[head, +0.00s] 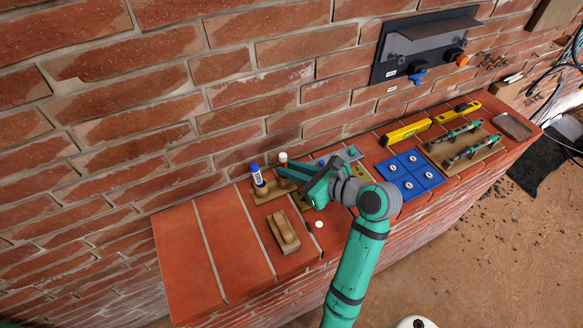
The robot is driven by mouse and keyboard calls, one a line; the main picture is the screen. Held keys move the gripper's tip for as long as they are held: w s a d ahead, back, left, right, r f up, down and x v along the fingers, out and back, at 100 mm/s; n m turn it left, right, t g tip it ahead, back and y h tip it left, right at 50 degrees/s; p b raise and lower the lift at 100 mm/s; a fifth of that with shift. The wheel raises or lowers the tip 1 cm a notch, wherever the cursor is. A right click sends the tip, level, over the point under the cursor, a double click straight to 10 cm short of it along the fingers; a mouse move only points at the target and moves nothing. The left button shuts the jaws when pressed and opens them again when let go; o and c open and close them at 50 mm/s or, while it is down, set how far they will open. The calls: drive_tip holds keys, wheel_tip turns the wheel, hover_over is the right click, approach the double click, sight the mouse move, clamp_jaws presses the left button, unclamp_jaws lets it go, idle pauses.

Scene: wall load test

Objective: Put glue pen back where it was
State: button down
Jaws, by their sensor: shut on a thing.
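A white pen with a blue cap (257,176) stands upright in a wooden holder (266,196) on the brick ledge, near the wall. Just right of it, a second pen-like thing with a white top and an orange-brown band (283,159) stands roughly upright at my fingertips. I cannot tell from its look which of the two is the glue pen. My gripper (283,174) reaches in from the right, low over the holder, and is shut on the white-topped pen. My fingers hide its lower part, so I cannot tell whether it sits in the holder.
A wooden float (284,234) and a small white round thing (319,224) lie in front. Right of my arm are a blue plate (409,175), yellow levels (405,132), green-handled tools (465,147) and a tray (513,126). The ledge's left end is clear.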

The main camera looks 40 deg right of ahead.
drive_tip(key=c, duration=1.6)
unclamp_jaws()
drive_tip(key=shift+s, duration=0.1)
drive_tip(key=v, duration=1)
drive_tip(key=shift+s, duration=0.3)
